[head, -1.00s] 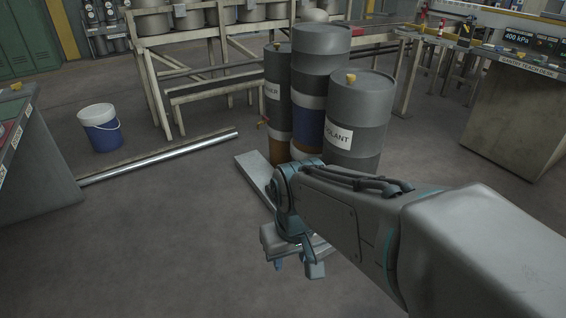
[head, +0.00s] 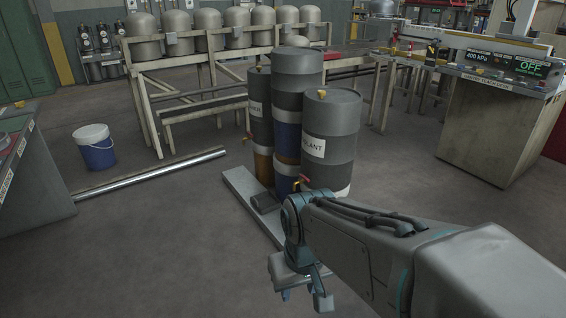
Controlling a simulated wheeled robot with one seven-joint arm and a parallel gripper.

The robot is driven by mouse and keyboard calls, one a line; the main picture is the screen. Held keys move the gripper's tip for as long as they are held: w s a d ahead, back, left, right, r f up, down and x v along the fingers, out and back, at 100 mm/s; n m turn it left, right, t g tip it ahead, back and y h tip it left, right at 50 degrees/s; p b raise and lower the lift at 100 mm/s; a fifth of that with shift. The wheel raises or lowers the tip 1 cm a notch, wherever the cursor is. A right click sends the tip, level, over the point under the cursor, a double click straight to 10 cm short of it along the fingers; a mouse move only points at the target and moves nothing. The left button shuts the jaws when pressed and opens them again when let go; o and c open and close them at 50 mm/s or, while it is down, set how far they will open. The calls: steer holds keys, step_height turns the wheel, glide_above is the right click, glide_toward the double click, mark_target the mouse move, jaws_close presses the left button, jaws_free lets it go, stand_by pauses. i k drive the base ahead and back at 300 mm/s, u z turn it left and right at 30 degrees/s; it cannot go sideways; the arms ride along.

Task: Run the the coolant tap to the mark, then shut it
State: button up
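The grey coolant drum (head: 331,122), with a white label partly reading "LANT", stands upright beyond my arm. A small red-and-yellow tap (head: 301,181) shows low on its left side, just above my wrist in the picture. The drum's lower front is partly hidden by my arm. I cannot see a fill mark. My gripper (head: 304,300) hangs at the lower middle, nearer to me than the drums. Its fingers look apart with nothing between them, and it is clear of the tap.
Two more drums, a tall banded one (head: 297,75) and a labelled one (head: 258,105), stand close left on a low grey platform (head: 243,188). A desk (head: 490,125) stands right. Floor at front left is clear.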

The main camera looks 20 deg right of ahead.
mark_target(301, 176)
steer(key=z, duration=0.6)
steer(key=i, duration=1.35)
steer(key=u, duration=0.7)
steer(key=i, duration=0.35)
steer(key=u, duration=0.25)
